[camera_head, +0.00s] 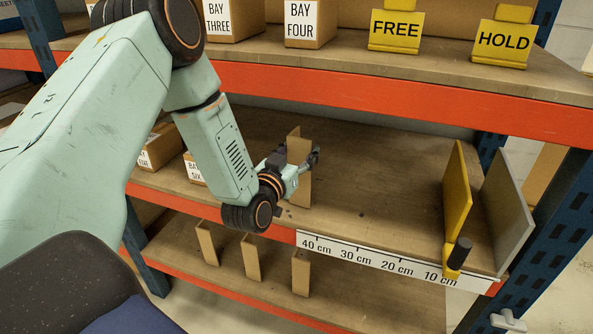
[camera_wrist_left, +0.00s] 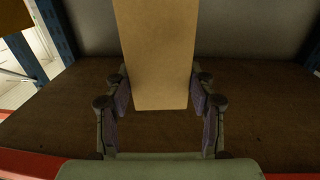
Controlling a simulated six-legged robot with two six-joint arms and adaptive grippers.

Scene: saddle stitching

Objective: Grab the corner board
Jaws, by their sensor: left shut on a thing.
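A tan cardboard corner board (camera_head: 299,188) stands upright at the middle shelf, left of the ruler's span. My left gripper (camera_head: 297,158) is shut on it, with a finger on either side. In the left wrist view the board (camera_wrist_left: 157,50) fills the space between the pads of my left gripper (camera_wrist_left: 162,92). I cannot tell whether its lower end touches the shelf. Three similar corner boards (camera_head: 251,258) stand on the lower shelf. My right gripper is not in view.
A yellow plate (camera_head: 457,195) with a black-handled slider (camera_head: 457,258) and a grey plate (camera_head: 509,215) stand at the right of the middle shelf (camera_head: 385,200). A ruler strip (camera_head: 390,262) runs along its edge. Boxes and FREE (camera_head: 396,32) and HOLD (camera_head: 503,42) signs stand above.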

